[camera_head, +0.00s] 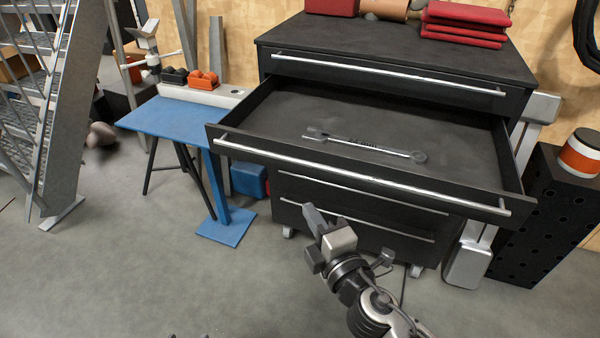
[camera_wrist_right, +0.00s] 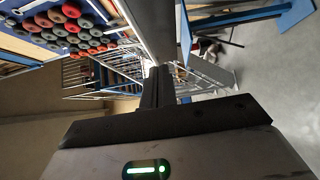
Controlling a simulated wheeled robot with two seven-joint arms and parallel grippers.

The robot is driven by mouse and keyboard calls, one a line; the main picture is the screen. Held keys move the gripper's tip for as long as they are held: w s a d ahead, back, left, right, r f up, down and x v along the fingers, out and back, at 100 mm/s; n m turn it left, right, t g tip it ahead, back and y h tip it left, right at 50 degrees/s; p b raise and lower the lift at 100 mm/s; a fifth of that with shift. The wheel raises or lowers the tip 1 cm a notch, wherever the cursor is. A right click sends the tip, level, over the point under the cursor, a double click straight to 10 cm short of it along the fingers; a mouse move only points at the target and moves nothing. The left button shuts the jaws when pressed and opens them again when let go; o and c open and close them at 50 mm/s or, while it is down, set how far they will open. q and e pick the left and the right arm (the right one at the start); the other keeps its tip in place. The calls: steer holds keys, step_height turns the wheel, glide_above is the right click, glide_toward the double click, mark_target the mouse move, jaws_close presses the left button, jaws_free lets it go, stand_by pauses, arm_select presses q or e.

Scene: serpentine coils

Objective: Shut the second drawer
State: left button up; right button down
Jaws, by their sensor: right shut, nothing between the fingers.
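The second drawer (camera_head: 360,172) of the black cabinet is pulled far out, below the closed top drawer. A wrench (camera_head: 365,146) lies inside it. Its front carries a long silver handle (camera_head: 350,172). My right gripper (camera_head: 316,222) is below and in front of this drawer front, apart from the handle in the picture. Its shut fingers also show in the right wrist view (camera_wrist_right: 157,88), with nothing held. Only small dark tips, perhaps my left gripper, show at the bottom edge of the head view; their state is unclear.
The cabinet's lower drawers (camera_head: 360,205) are closed. Red folded cloths (camera_head: 465,24) lie on the cabinet top. A blue table (camera_head: 175,117) stands to the left, and a black perforated box (camera_head: 545,220) to the right. The grey floor (camera_head: 130,270) at front left is clear.

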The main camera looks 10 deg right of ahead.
glide_toward(301, 171)
steer(key=w+a+r, duration=0.3)
steer(key=a, duration=0.2)
steer(key=shift+w+d+f+p, duration=0.15)
steer(key=shift+w+d, duration=0.25)
steer(key=shift+w, duration=0.2)
steer(key=shift+w+d+p, duration=0.2)
steer(key=shift+w+d, duration=0.15)
steer(key=shift+w, duration=0.3)
steer(key=shift+w+d+f+p, duration=0.15)
steer(key=shift+w+d, duration=0.25)
steer(key=shift+w, duration=0.2)
